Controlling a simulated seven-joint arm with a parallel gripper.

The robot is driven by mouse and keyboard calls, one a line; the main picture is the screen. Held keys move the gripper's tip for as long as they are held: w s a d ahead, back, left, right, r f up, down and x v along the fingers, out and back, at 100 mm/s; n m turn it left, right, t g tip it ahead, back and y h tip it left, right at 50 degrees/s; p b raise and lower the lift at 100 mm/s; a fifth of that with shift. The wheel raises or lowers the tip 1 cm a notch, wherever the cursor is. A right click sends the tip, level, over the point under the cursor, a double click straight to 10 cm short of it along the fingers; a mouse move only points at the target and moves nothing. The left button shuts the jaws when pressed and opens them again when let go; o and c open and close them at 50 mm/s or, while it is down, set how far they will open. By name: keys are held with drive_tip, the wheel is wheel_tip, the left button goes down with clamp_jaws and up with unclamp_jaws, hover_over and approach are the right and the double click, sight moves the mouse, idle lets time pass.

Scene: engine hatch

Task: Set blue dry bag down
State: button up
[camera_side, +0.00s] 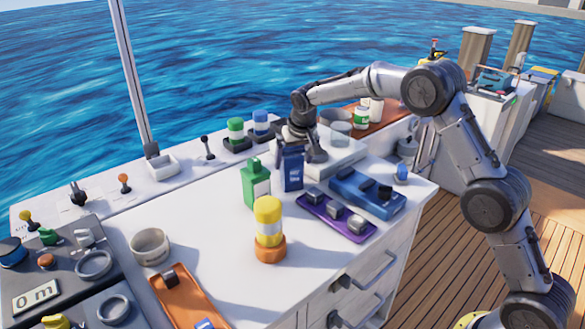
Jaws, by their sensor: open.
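The blue dry bag (292,170) is a dark blue upright block-like thing standing on the white counter near its middle. My gripper (301,150) points down at the top of the bag, with its fingers apart. One finger shows just right of the bag's top. I cannot tell whether the fingers touch the bag, and its top is partly hidden by the gripper.
A green container (256,187) stands close left of the bag. A yellow-and-white cylinder on an orange base (269,232) is in front. A purple tray (337,220) and a blue tray (368,195) lie to the right. The counter left of the green container is clear.

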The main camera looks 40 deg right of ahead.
drive_tip(key=v, duration=0.7)
drive_tip(key=shift+r, duration=0.25)
drive_tip(key=s+a+r+n+y, duration=0.1)
drive_tip(key=s+r, duration=0.4)
drive_tip(key=s, duration=0.5)
drive_tip(key=s+a+r+n, duration=0.1)
drive_tip(key=s+r, duration=0.3)
drive_tip(key=s, duration=0.7)
drive_tip(key=s+f+n, duration=0.1)
drive_tip(key=s+f, duration=0.2)
drive_tip(key=s, duration=0.7)
drive_tip(key=s+a+f+n+t, duration=0.1)
drive_tip(key=s+f, duration=0.1)
drive_tip(key=s, duration=0.9)
drive_tip(key=shift+a+f+y, duration=0.3)
drive_tip(key=shift+f+y, duration=0.1)
